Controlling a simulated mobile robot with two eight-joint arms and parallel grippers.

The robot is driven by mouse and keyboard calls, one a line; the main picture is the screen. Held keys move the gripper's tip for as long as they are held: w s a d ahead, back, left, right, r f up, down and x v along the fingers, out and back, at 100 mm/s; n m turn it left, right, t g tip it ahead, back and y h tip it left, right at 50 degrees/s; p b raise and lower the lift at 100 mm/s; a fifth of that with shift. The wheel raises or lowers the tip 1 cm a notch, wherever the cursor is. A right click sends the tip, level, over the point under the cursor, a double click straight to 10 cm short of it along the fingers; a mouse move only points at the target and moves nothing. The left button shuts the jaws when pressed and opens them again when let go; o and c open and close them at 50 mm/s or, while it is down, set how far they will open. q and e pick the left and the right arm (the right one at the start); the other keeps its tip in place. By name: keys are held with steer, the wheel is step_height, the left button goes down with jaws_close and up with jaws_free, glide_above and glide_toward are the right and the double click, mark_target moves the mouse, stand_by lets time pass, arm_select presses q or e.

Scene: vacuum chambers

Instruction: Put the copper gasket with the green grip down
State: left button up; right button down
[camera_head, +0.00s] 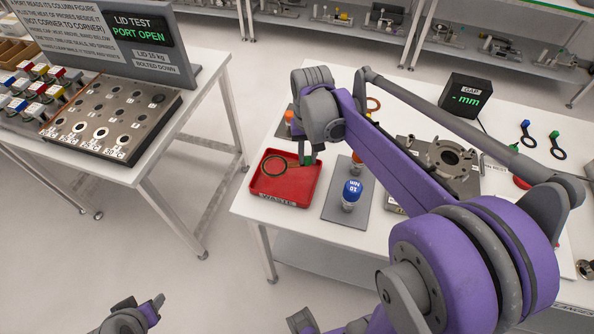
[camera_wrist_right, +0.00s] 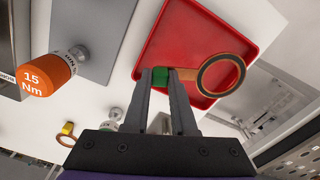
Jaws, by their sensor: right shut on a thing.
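The copper gasket is a flat ring with a green grip. In the right wrist view the ring (camera_wrist_right: 201,78) is over the red tray (camera_wrist_right: 180,28), and the green grip (camera_wrist_right: 161,78) is between my right gripper's fingers (camera_wrist_right: 163,74). In the head view my right gripper (camera_head: 308,158) is shut on that grip at the right side of the red tray (camera_head: 262,188), labelled WASTE. The ring (camera_head: 264,167) shows over the tray's inside. I cannot tell whether it touches the tray floor. My left gripper (camera_head: 140,304) is low in the head view, away from the table, fingers apart and empty.
A grey mat (camera_head: 333,205) with a blue-capped 10 Nm tool (camera_head: 351,193) lies right of the tray. A metal flange fixture (camera_head: 447,158) and a gap display (camera_head: 466,99) stand farther right. Blue-grip (camera_head: 527,133) and green-grip (camera_head: 557,146) rings lie at the far right.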

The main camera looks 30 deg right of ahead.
mark_target(307, 177)
steer(key=shift+f, duration=3)
steer(key=shift+f, duration=0.15)
steer(key=c, duration=1)
jaws_free()
